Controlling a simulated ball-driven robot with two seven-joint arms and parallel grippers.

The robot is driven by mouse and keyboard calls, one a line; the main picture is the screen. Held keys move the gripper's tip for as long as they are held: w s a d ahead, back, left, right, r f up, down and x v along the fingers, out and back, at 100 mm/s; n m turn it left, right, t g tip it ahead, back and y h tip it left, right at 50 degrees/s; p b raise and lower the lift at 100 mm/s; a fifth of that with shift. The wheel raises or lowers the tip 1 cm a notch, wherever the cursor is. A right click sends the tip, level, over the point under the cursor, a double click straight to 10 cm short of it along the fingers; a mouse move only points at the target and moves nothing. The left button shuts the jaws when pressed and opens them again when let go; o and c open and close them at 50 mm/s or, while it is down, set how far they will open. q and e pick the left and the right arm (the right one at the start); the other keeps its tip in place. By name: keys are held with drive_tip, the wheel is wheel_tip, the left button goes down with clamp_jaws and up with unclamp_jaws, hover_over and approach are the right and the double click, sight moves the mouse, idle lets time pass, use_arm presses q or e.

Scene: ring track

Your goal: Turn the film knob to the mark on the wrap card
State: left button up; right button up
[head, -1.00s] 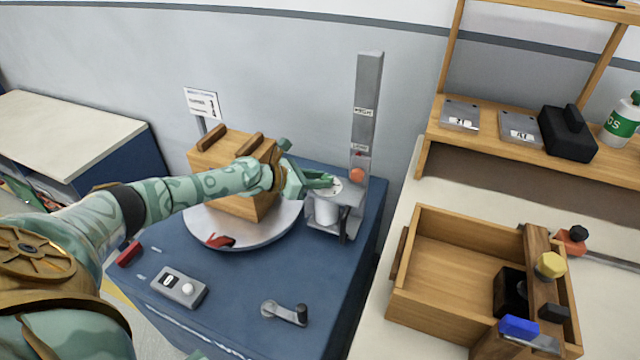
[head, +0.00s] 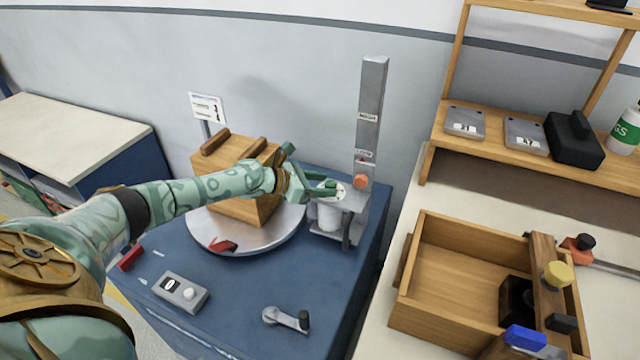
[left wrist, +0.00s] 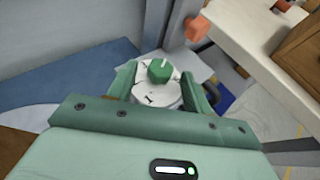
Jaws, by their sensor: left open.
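The film knob is a small green knob (left wrist: 159,71) with a pale pointer line, on a white marked dial (left wrist: 150,94) in the left wrist view. In the head view the dial (head: 341,194) tops a white film roll (head: 328,216) at the foot of a grey column. My left gripper (left wrist: 166,84) is open, its green fingers on either side of the dial; I cannot tell if they touch the knob. The wrap card (head: 208,107) stands on a post at the back left, its print too small to read. My right gripper is out of view.
A wooden crate (head: 228,160) sits on the round grey turntable (head: 272,240), close under my left forearm. The grey column (head: 370,120) with an orange knob (head: 361,181) rises beside the dial. A control box (head: 181,291) and a crank (head: 286,319) lie on the blue top.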

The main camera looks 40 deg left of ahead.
use_arm(q)
wheel_tip(320, 180, up, 3)
drive_tip(key=shift+a+f+p, duration=0.1)
drive_tip(key=shift+p, duration=0.5)
drive_tip(key=s+d+r+p, duration=0.7)
drive_tip(key=s+r+p, duration=0.1)
drive_tip(key=s+r, duration=0.2)
drive_tip(key=shift+s+d+p, duration=0.3)
drive_tip(key=shift+s+d, duration=0.1)
drive_tip(key=shift+s, duration=0.5)
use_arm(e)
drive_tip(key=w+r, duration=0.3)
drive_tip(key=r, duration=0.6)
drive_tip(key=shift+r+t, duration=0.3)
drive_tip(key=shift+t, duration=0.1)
